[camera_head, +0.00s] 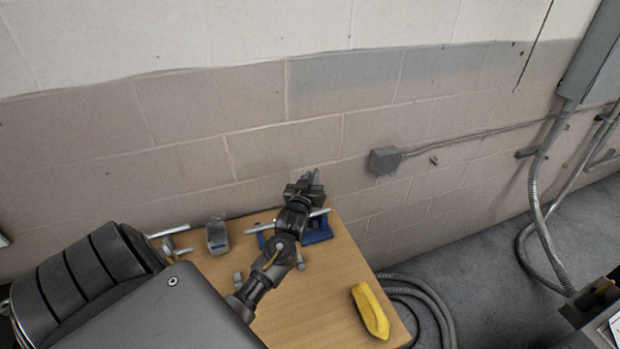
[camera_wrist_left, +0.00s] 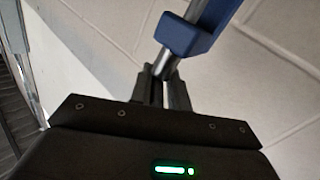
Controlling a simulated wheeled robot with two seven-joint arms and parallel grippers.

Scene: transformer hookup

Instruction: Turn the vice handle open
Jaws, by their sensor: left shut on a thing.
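The blue vice (camera_head: 318,232) sits at the back of the wooden table in the head view, partly hidden behind my left arm. A silver bar (camera_head: 318,213) crosses near it, behind my wrist. My left gripper (camera_head: 310,181) reaches over the table toward the wall. In the left wrist view my left gripper (camera_wrist_left: 165,88) is shut on the silver rod of the vice handle (camera_wrist_left: 166,62). The rod runs up against a blue part of the vice (camera_wrist_left: 186,35). My right gripper is not in view.
The wooden table (camera_head: 325,310) stands against the block wall. A yellow object (camera_head: 370,311) lies near its right edge, and a grey device (camera_head: 217,237) stands at the back left. Coiled hose (camera_head: 428,300) lies on the floor to the right. A grey box (camera_head: 384,161) is on the wall.

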